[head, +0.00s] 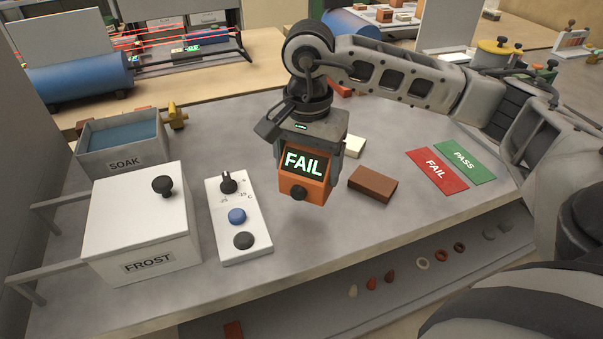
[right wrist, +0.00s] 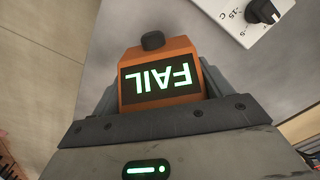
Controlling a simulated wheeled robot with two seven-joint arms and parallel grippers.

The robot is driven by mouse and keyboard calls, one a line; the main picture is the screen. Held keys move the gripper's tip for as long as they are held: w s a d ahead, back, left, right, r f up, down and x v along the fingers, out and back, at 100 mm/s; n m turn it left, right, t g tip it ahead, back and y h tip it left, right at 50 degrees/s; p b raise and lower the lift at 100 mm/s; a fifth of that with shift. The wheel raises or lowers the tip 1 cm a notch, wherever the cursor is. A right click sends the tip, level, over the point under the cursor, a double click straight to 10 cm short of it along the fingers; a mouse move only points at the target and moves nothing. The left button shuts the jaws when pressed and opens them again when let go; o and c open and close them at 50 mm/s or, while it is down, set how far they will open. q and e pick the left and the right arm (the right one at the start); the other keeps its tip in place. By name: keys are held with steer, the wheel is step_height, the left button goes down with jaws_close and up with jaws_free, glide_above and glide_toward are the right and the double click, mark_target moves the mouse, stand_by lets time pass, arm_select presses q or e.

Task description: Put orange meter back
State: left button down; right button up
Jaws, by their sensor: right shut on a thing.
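The orange meter (head: 303,178) has a dark screen reading FAIL in green and a black knob at its lower front. It hangs above the grey table (head: 330,225), apart from it. My right gripper (head: 312,150) comes down from above and is shut on the meter. In the right wrist view the meter (right wrist: 160,78) sits between the fingers, its screen upside down. The part of the meter inside the jaws is hidden. My left gripper is not in view.
A white FROST box (head: 140,225), a grey SOAK tub (head: 122,160) and a white control panel (head: 238,220) stand left. A brown brick (head: 372,184) lies right of the meter, before the red FAIL mat (head: 437,170) and green PASS mat (head: 465,160). A cream block (head: 354,147) is partly hidden.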

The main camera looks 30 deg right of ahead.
mark_target(302, 179)
steer(key=shift+w+f, duration=0.65)
steer(key=shift+f, duration=0.05)
steer(key=f, duration=0.2)
steer(key=f+p, duration=0.1)
steer(key=shift+w, duration=0.25)
steer(key=shift+f, duration=0.55)
steer(key=o, duration=0.8)
steer(key=shift+f, duration=0.1)
steer(key=o, duration=0.4)
steer(key=shift+o, duration=0.2)
